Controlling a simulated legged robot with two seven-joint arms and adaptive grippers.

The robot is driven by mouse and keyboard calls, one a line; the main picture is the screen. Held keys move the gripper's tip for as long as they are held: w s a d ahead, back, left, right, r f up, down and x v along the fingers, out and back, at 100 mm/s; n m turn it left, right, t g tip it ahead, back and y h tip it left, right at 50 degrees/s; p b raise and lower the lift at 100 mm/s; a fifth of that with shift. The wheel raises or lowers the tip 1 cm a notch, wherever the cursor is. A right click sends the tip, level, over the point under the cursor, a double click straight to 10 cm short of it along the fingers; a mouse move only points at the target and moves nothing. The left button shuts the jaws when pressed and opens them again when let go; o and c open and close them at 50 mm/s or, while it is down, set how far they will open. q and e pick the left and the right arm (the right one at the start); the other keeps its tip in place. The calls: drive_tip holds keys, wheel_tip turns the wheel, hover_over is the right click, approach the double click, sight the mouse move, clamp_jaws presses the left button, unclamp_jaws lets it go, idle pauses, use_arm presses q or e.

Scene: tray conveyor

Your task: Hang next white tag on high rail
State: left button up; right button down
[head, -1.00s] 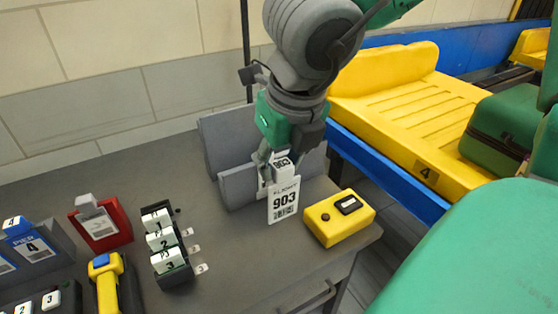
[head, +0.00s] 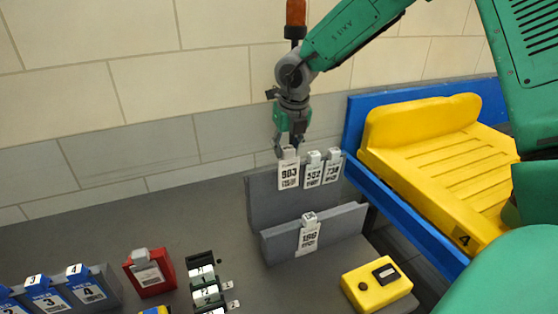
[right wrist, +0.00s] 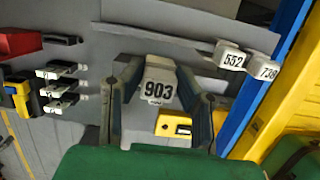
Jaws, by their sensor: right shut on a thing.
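My right gripper (head: 287,148) is shut on the white tag 903 (head: 289,177), holding it by its top block. The tag hangs upright at the left part of the high rail (head: 262,205), overlapping its face; I cannot tell whether it is hooked on. Tags 552 (head: 313,172) and one reading about 738 (head: 333,170) hang on that rail to its right. Another white tag (head: 309,236) hangs on the low rail (head: 281,246) in front. The right wrist view shows the block of tag 903 (right wrist: 158,88) between the fingers of my right gripper (right wrist: 165,75). My left gripper is not in view.
A yellow button box (head: 376,286) sits at the right front of the grey table. A red holder (head: 149,273), a black rack (head: 205,290) and blue-topped tags (head: 78,270) stand at the left. A yellow tray (head: 430,150) lies on the blue-sided conveyor at right.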

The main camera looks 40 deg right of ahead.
drive_tip(key=w+d, duration=0.2)
drive_tip(key=d, duration=0.1)
drive_tip(key=shift+w+d, duration=0.15)
drive_tip(key=shift+w, duration=0.2)
drive_tip(key=shift+a+f+b, duration=0.35)
drive_tip(key=shift+f+b, duration=0.05)
drive_tip(key=shift+f, duration=0.2)
drive_tip(key=shift+f+b, duration=0.5)
drive_tip(key=shift+f, duration=0.05)
drive_tip(key=shift+d+f+b, duration=0.15)
drive_tip(key=shift+f+b, duration=0.1)
drive_tip(key=shift+f, duration=0.45)
drive_tip(key=shift+d+f+b, duration=0.15)
drive_tip(key=shift+f+b, duration=0.05)
drive_tip(key=shift+f, duration=0.5)
drive_tip(key=shift+a+f, duration=0.1)
drive_tip(key=shift+f, duration=0.1)
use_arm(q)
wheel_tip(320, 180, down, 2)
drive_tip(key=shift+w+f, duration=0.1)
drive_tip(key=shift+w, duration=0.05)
use_arm(e)
drive_tip(key=shift+a+r, duration=0.1)
drive_tip(key=shift+a, duration=0.05)
drive_tip(key=c, duration=1.1)
unclamp_jaws()
